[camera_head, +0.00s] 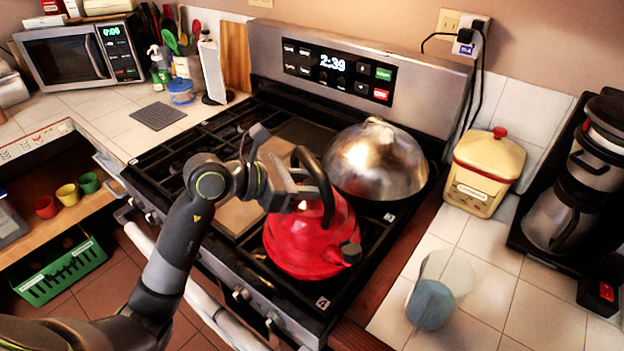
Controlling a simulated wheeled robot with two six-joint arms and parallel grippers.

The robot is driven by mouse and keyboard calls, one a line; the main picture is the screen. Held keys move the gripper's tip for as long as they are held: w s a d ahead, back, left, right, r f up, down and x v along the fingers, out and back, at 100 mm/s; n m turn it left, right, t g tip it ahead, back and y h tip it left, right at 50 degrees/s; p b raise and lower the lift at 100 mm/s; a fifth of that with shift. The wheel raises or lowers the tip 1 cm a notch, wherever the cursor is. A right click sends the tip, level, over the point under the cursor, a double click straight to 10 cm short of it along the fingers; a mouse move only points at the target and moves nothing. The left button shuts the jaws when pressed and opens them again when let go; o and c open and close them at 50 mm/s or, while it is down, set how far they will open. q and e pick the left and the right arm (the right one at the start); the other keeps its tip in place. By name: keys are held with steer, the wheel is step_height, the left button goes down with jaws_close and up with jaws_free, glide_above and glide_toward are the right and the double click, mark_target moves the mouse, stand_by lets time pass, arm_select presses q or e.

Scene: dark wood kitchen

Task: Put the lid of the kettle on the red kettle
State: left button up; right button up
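The red kettle (305,245) stands upright on the front right of the stove, its black spout (350,253) toward the front right. Its black handle (318,175) arches over the top. My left gripper (290,187) is at the kettle's top, beside the handle on its left. Its fingertips overlap the handle and the top of the kettle, so I cannot tell whether they are open or hold anything. The kettle's lid cannot be made out; the gripper and handle cover the kettle's opening. My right gripper is not in view.
A large shiny metal dome (375,160) sits on the stove just behind the kettle. A yellow canister (484,172), a coffee maker (575,190) and a clear cup with blue contents (432,303) stand on the right counter.

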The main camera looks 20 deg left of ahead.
arm_select(q)
steer(key=shift+f, duration=0.15)
steer(key=o, duration=1.1)
steer(key=shift+c, duration=0.2)
